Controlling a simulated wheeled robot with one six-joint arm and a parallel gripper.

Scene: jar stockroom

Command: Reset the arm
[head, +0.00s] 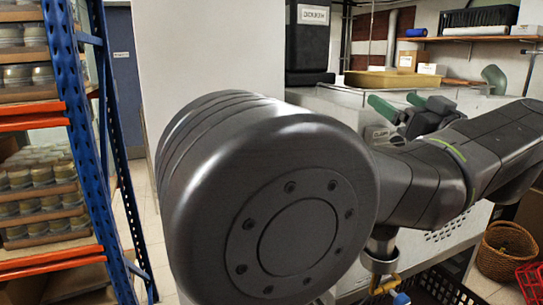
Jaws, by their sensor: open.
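My arm fills the middle of the head view, with a large round dark joint in front and links running off to the right. My gripper (392,101) shows behind the arm, right of centre. Its two green fingers are apart, with nothing visible between them. It appears in front of or above a pale metal-topped unit; the exact gap is hard to tell. My arm hides much of the floor and the unit.
A rack with blue posts (73,120) and orange beams holds many jars at left. A white pillar (205,45) stands behind my arm. A dark crate (440,288), a wicker basket (506,250) and a red basket (531,283) sit low right. A wall shelf (470,39) holds boxes.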

